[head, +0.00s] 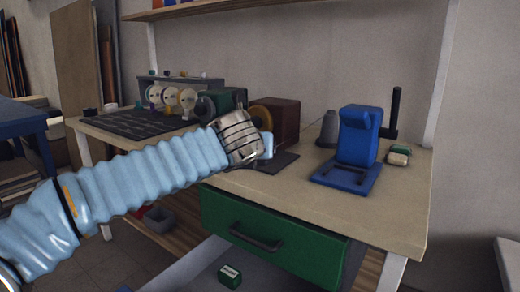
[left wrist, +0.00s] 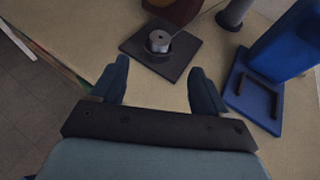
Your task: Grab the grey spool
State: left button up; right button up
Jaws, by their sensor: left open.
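A small grey cylinder with a hole in its top, which looks like the grey spool (left wrist: 158,41), stands on a dark square plate (left wrist: 180,68) in the left wrist view. In the head view my left gripper hides it. My left gripper (left wrist: 160,70) is open and empty, its two blue fingers pointing toward the plate with the spool ahead between them. In the head view the gripper (head: 268,146) is over the bench near the dark plate (head: 284,161). A taller grey tapered piece (head: 328,129) stands farther back. My right gripper is not in view.
A blue stand (head: 357,145) is right of the plate and a brown block (head: 281,118) behind it. A black mat (head: 135,123) and pale round pieces (head: 188,99) are at left. The bench's front right (head: 390,210) is clear.

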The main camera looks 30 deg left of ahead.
pick_arm(q)
jog(key=x, duration=1.3)
jog(key=shift+w, duration=0.15)
jog(key=shift+d, duration=0.1)
jog(key=c, duration=1.1)
